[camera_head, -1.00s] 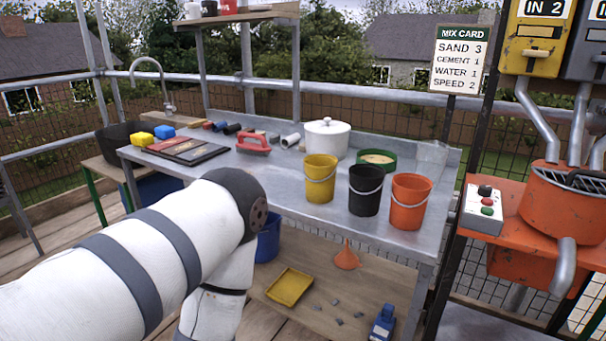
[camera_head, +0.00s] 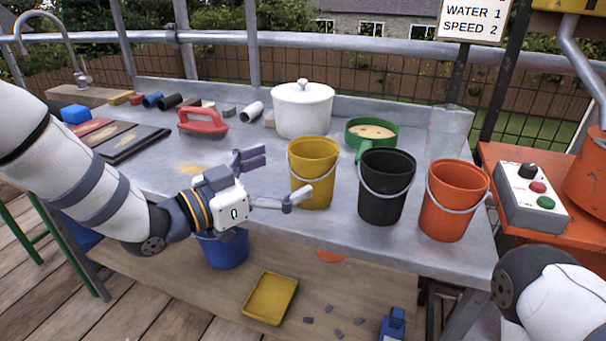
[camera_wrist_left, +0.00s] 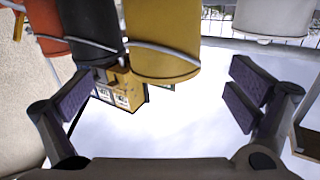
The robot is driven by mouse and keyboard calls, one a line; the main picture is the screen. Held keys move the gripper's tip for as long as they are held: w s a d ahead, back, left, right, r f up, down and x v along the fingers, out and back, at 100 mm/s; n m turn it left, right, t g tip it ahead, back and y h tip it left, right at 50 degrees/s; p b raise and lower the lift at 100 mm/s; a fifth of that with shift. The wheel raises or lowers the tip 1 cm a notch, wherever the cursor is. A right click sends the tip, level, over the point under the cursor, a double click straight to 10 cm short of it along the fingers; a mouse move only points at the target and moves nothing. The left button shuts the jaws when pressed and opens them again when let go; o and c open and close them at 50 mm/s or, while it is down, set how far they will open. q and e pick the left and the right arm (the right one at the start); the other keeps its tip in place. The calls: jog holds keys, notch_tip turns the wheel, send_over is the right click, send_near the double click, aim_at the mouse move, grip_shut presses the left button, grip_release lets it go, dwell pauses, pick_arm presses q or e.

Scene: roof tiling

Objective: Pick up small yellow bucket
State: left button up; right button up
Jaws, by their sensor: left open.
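The small yellow bucket (camera_head: 313,178) stands upright on the grey metal table, left of a black bucket (camera_head: 386,188) and an orange bucket (camera_head: 453,203). Its wire handle hangs down across its front. My left gripper (camera_head: 272,180) is open and empty, just left of the yellow bucket, with its fingers pointing towards it and not around it. In the left wrist view the yellow bucket (camera_wrist_left: 163,35) appears at the top, beyond and between the spread fingers. My right arm shows at the lower right, but its gripper is out of view.
A white lidded pot (camera_head: 303,110) and a green sieve (camera_head: 371,133) stand behind the buckets. A red float (camera_head: 203,122) and dark boards (camera_head: 122,140) lie to the left. An orange stand with a control box (camera_head: 541,196) is at the right.

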aim_at(329, 152)
pick_arm(q)
jog(key=x, duration=0.7)
jog(key=shift+w+a+f, duration=0.2)
jog(key=shift+w+f, duration=0.05)
jog(key=shift+f, duration=0.1)
jog(key=shift+w+d+r, duration=0.1)
jog(key=shift+w+d, duration=0.1)
jog(key=shift+w, duration=0.05)
jog(key=c, duration=1.3)
